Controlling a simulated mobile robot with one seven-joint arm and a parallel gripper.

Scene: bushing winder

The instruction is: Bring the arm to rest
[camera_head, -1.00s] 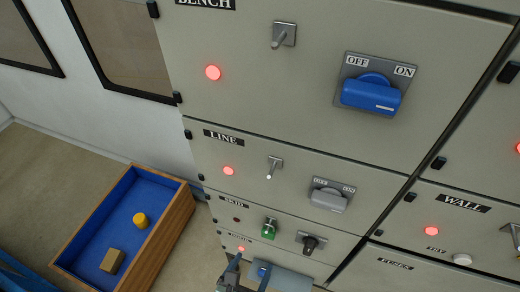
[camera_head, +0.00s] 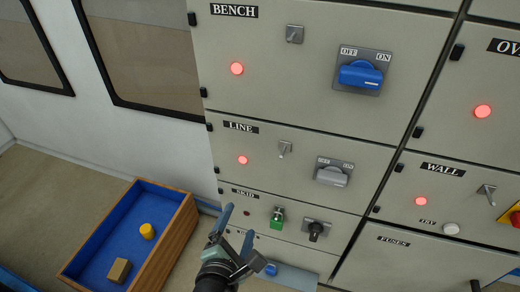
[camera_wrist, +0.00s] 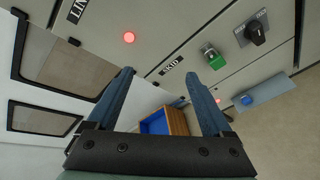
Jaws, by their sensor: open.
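My gripper (camera_head: 238,231) is open and empty, with its two blue-grey fingers spread apart. In the head view it is at the bottom centre, in front of the lower part of the grey cabinet, near the SKID row. In the wrist view, the fingers (camera_wrist: 160,103) frame the wall side, the cabinet edge and a small part of the wooden tray. Nothing is between the fingertips. Whether the gripper touches the cabinet cannot be told.
The grey cabinet (camera_head: 300,95) carries a blue rotary switch (camera_head: 360,75), a grey one (camera_head: 332,176), a green switch (camera_head: 277,217), a black knob (camera_head: 316,230) and red lamps. A blue-lined wooden tray (camera_head: 170,240) holds a yellow cylinder (camera_head: 147,231) and a tan block (camera_head: 119,270).

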